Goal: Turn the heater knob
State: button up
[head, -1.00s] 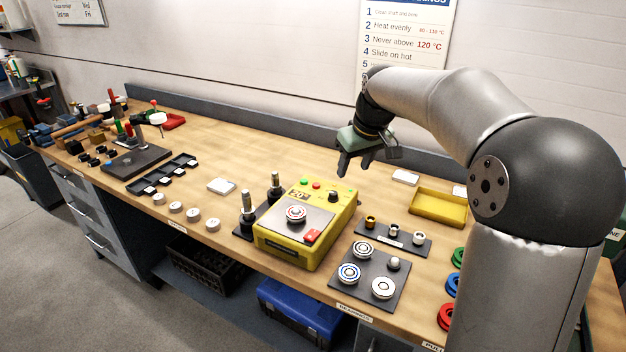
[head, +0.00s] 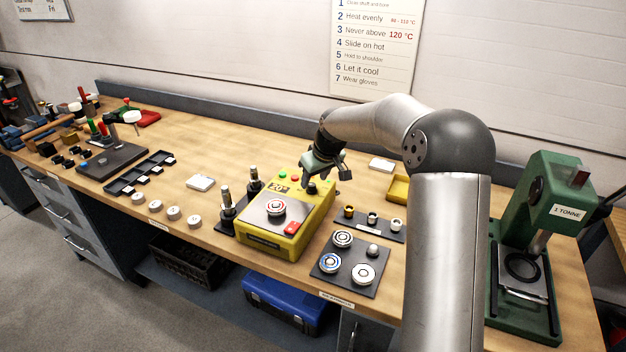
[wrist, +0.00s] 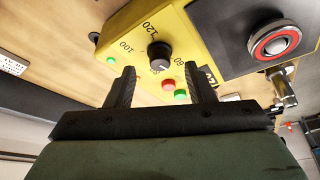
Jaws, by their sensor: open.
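The yellow bearing heater (head: 286,226) stands on the bench, with a bearing (head: 276,207) on its dark top plate and a display that seems to read 20°. Its black knob (wrist: 159,56) shows in the wrist view, with a printed scale including 100 and 120 around it. My gripper (wrist: 163,78) is open, its two dark fingers apart and pointing at the knob. The knob lies just beyond and between the fingertips; I see no contact. In the head view my gripper (head: 324,183) is over the heater's back right corner and partly hides the knob.
Red and green lamps (wrist: 180,93) sit beside the knob. Two dark posts (head: 227,203) stand left of the heater. A plate with bearings (head: 348,262) and a strip of small rings (head: 371,222) lie to its right. A green press (head: 530,240) stands at far right.

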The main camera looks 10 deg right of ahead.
aim_at(311, 185)
jog(key=shift+x, duration=1.4)
jog(key=c, duration=1)
jog(key=shift+o, duration=0.2)
jog(key=m+b, duration=0.1)
jog(key=m+h+b, duration=0.1)
jog(key=b, duration=0.1)
jog(key=shift+a+f+m, duration=0.1)
jog(key=shift+a+m, duration=0.1)
jog(key=shift+m, duration=0.2)
jog(key=m+h+b, duration=0.1)
jog(key=m+b, duration=0.1)
jog(key=m, duration=0.1)
jog(key=shift+a+m+h, duration=0.1)
jog(key=shift+m+h, duration=0.2)
jog(key=shift+c, duration=0.2)
jog(key=m+h+b, duration=0.1)
jog(key=m, duration=0.2)
jog(key=shift+a+m, duration=0.1)
jog(key=shift+m, duration=0.2)
jog(key=shift+m+g+h, duration=0.4)
jog(key=shift+m+h, duration=0.3)
jog(key=shift+m, duration=1.1)
